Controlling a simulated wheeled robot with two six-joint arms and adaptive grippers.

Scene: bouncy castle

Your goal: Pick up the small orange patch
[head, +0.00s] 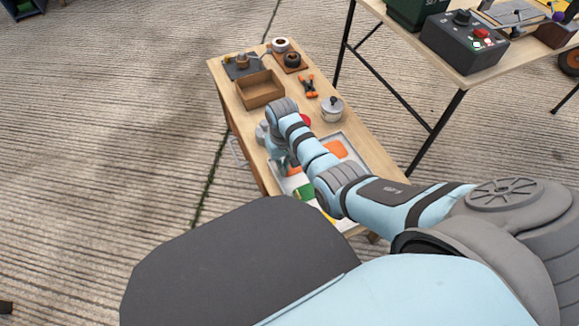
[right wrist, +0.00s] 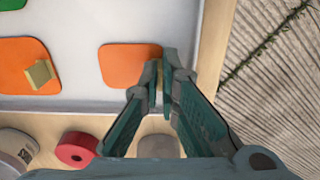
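The small orange patch (right wrist: 125,66) lies in a light tray (right wrist: 80,84), near the tray's right side in the right wrist view. A tan tab stands on it, mostly hidden by my fingers. My right gripper (right wrist: 160,78) points down at the patch, its fingertips close together around the tab. In the head view my right gripper (head: 284,166) is over the tray's left part, and the patch shows only as a sliver. A larger orange patch (right wrist: 22,62) with a tan tab lies to the left in the wrist view; it also shows in the head view (head: 335,149). My left gripper is out of view.
A red roll (right wrist: 76,150) and a grey lidded pot (head: 332,109) stand beside the tray. An open wooden box (head: 260,89), orange-handled clamp (head: 308,87) and tape rolls sit farther back. A second table (head: 470,77) stands at right.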

